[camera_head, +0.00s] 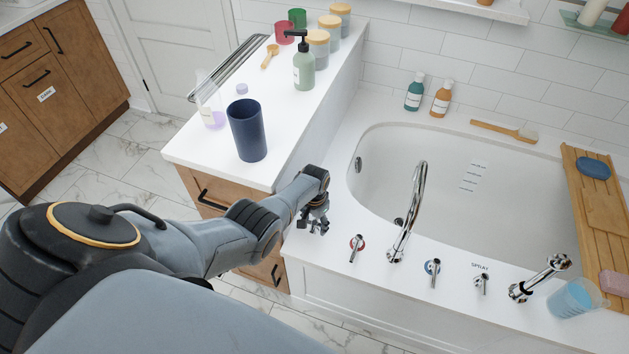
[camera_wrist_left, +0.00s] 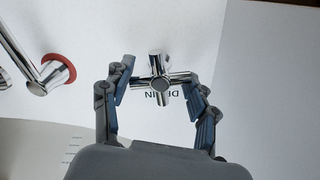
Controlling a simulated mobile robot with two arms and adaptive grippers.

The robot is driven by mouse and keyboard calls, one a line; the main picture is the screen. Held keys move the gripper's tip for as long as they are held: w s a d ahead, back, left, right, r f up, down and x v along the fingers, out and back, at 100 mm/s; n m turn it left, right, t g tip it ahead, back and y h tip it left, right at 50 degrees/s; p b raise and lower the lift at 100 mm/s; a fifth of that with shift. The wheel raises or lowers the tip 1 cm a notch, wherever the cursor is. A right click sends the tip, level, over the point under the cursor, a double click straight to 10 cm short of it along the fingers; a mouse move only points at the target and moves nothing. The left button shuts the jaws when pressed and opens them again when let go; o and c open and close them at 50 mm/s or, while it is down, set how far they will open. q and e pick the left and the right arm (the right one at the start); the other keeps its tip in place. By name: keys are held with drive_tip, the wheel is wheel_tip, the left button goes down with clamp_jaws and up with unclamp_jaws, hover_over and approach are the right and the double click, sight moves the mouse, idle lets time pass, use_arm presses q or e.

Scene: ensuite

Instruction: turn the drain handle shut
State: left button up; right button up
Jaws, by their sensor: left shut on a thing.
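The drain handle (camera_wrist_left: 160,68) is a chrome cross-shaped handle on the white tub deck, seen in the left wrist view. A dark label beside it is partly covered; the letters "DR" and "IN" show around the handle. My left gripper (camera_wrist_left: 160,84) is shut on the handle, with one finger on each side of its cross arms. In the head view my left gripper (camera_head: 314,220) is at the tub's near left corner, and it mostly hides the handle there. My right gripper is in neither view.
A chrome lever with a red ring (camera_head: 357,247) stands right of my left gripper, then the tall tub spout (camera_head: 409,215) and a blue-ringed lever (camera_head: 433,270). The counter with a dark blue cup (camera_head: 247,131) rises at the left. The tub (camera_head: 450,190) lies behind.

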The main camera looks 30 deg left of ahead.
sight(314, 222)
use_arm(q)
drive_tip(key=shift+s+f+m, duration=0.1)
drive_tip(key=shift+m, duration=0.3)
drive_tip(key=o, duration=1.1)
drive_tip(key=shift+o, duration=0.2)
drive_tip(key=shift+r, duration=0.9)
wheel_tip(314, 222, up, 10)
drive_tip(key=shift+r, duration=0.15)
